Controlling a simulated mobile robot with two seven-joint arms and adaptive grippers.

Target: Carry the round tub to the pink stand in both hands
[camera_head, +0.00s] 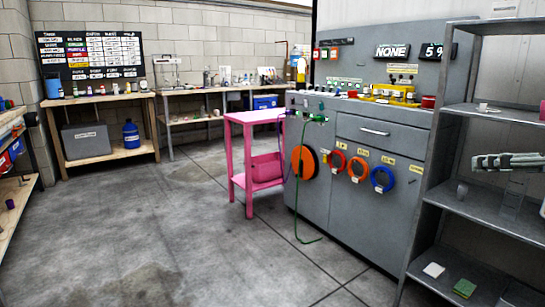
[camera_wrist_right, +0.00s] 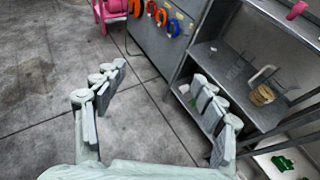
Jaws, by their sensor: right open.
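The pink stand (camera_head: 254,118) is in the middle of the head view, left of the grey cabinet, with a lower shelf. Part of it shows at the top of the right wrist view (camera_wrist_right: 112,10). I cannot pick out the round tub for certain. A blue round container (camera_head: 53,88) stands on the wooden bench at the far left. My right gripper (camera_head: 476,162) reaches in at the right edge, in front of the grey shelves. In the right wrist view its fingers (camera_wrist_right: 160,76) are wide apart with nothing between them. My left gripper is not in view.
The grey cabinet (camera_head: 365,165) has coloured hose reels on its front, and a green hose (camera_head: 298,215) hangs to the floor. The grey shelf unit (camera_head: 485,190) is close on the right. Wooden benches (camera_head: 110,157) line the back left. The concrete floor before the stand is clear.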

